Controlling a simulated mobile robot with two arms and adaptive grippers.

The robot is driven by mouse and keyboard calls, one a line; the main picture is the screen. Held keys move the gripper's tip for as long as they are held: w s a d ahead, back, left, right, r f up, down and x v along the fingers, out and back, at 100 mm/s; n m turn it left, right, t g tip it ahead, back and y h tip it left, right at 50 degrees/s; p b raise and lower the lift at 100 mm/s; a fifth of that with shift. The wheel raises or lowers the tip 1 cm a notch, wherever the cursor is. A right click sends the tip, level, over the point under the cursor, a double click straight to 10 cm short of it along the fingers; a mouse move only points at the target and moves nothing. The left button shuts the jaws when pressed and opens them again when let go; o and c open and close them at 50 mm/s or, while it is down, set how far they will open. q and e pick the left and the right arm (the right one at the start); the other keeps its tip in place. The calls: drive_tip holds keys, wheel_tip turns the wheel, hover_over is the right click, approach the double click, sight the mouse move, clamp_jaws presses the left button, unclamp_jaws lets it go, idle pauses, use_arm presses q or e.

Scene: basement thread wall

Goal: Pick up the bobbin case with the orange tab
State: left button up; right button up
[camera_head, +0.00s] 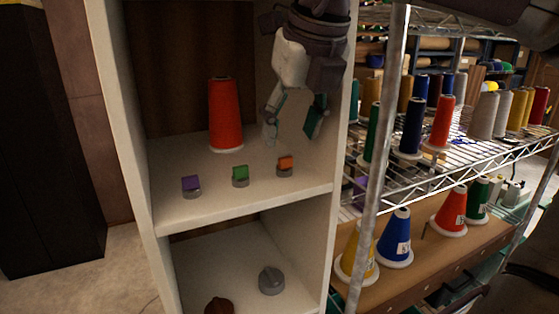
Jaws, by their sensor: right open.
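The bobbin case with the orange tab (285,166) sits at the right of a row of small bobbin cases on the upper white shelf, near its front edge. The case with the green tab (240,176) is in the middle, and the case with the purple tab (191,186) is at the left. My right gripper (294,132) is open and empty. It points down over the shelf, above and apparently a little behind the orange-tab case. The orange-tab case is in full view. My left gripper is not in view.
A tall red thread cone (225,114) stands on the same shelf behind the cases. The cabinet's right side wall (342,120) is close to my right gripper. A grey knob-like object (271,280) lies on the shelf below. A wire rack (480,150) with several thread cones stands at the right.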

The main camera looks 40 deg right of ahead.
sight(285, 158)
drive_tip(key=shift+f, duration=0.45)
drive_tip(key=p+x, duration=0.1)
drive_tip(key=x, duration=0.3)
drive_tip(key=shift+w+f+p, duration=0.2)
drive_tip(key=shift+w+p, duration=0.05)
drive_tip(key=shift+p, duration=0.05)
drive_tip(key=shift+w+d+f, duration=0.1)
drive_tip(key=shift+w+f, duration=0.05)
drive_tip(key=shift+f, duration=0.2)
drive_tip(key=shift+r, duration=0.1)
drive_tip(key=shift+c, duration=1.9)
drive_tip(key=c, duration=0.5)
